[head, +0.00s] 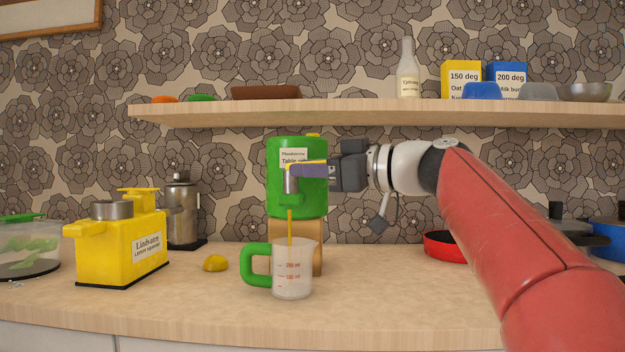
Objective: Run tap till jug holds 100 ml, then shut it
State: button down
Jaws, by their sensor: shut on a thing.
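A green dispenser (285,205), labelled in part "Table oil", stands on a wooden block (307,232). Its grey tap (291,183) points down at the front. A thin amber stream (289,224) runs from the tap into a clear measuring jug (305,284) with a green handle (252,266). The jug stands upright on the counter under the tap. It has red marks at 100 ml and 200 ml; the liquid level inside is too small to read. My gripper (302,168) comes in from the right and is shut at the top of the tap, on its handle, which the fingers mostly hide.
A yellow lemon squeezer (118,245), a steel canister (182,212) and a lemon half (215,263) are left of the jug. A red pan (437,244) and blue pot (608,238) are behind my arm. A shelf (350,112) runs above. The counter's front is clear.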

jog(key=c, duration=1.3)
grip_release()
jog(key=shift+d, duration=0.1)
jog(key=b+v, duration=0.1)
jog(key=v, duration=0.6)
jog(key=shift+s+d, duration=0.15)
jog(key=shift+d, duration=0.15)
